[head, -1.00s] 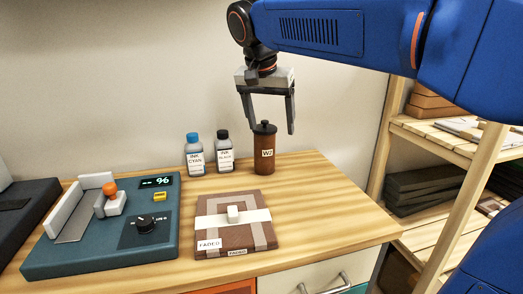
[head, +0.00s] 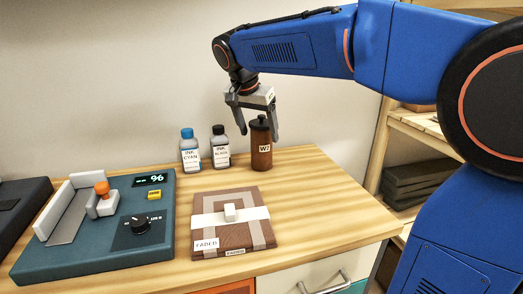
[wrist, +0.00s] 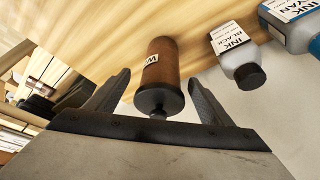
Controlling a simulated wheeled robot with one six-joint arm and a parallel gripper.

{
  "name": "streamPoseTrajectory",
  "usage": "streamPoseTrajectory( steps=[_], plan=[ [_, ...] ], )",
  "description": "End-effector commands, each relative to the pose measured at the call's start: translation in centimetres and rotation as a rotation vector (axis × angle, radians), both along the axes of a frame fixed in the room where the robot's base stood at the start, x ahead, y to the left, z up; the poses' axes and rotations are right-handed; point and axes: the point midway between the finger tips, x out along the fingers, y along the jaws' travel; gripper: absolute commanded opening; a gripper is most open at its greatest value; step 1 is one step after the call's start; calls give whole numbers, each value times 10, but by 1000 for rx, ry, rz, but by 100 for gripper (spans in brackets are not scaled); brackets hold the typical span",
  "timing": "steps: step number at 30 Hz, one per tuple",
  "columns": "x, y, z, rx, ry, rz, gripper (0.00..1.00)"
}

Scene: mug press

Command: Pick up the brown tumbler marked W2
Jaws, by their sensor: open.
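The brown tumbler marked W2 (head: 261,152) stands upright on the wooden table near the wall. It has a dark lid with a small knob. My gripper (head: 259,133) is open and points down over the tumbler, with one finger on each side of its upper part in the head view. In the wrist view the tumbler (wrist: 160,72) lies between the two open fingers (wrist: 163,92), lid toward the palm, its W2 label partly showing. I cannot tell whether either finger touches it.
A black ink bottle (head: 221,150) stands close left of the tumbler, with a cyan ink bottle (head: 190,152) beyond it. A brown board labelled FADED (head: 258,241) lies in front. A teal press device (head: 100,257) is at left. A wooden shelf (head: 412,127) stands at right.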

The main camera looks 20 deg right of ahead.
Motion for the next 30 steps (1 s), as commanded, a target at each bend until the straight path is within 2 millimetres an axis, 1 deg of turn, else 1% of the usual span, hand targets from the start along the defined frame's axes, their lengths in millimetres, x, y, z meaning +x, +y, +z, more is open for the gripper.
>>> streamPoseTrajectory(
  steps=[1, 3, 8, 10, 18, 22, 29, 30],
  plan=[
    [1, -2, -6, -1, 2, -1, 75],
    [3, -4, -11, -1, 2, -1, 75],
    [6, -6, -18, -1, 1, 0, 75],
    [8, -7, -24, -1, 3, -1, 75],
    [20, -16, -56, -1, 2, -1, 75],
    [22, -18, -62, -1, 1, 0, 75],
    [22, -18, -63, -1, 1, 0, 75],
    [22, -18, -63, -1, 1, 0, 65]
  ],
)
